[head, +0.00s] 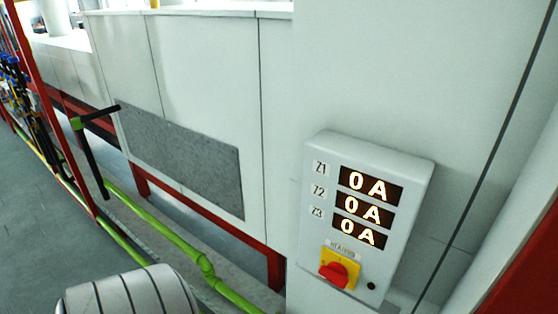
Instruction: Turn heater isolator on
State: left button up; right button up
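The heater isolator is a red rotary knob (334,273) on a yellow square plate (349,266), low on a grey control box (408,185) at the right of the head view. A small label above the plate appears to read "HEATING". Three displays on the box, marked Z1 (370,186), Z2 (363,209) and Z3 (358,233), each show 0A. The knob's exact setting is too small to tell. Neither of my grippers shows in the head view.
White wall panels (205,60) stand behind, with a grey panel (185,155) set in them. Green pipes (165,232) run along the floor at lower left. Red framing (210,225) lies under the panels. A red surface (525,275) edges the lower right. The space directly before the isolator looks clear.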

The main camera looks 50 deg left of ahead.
aim_at(336, 273)
jog(key=u, duration=0.35)
jog(key=j+u, duration=0.1)
jog(key=u, duration=0.55)
jog(key=i+j, duration=0.05)
jog(key=i, duration=0.05)
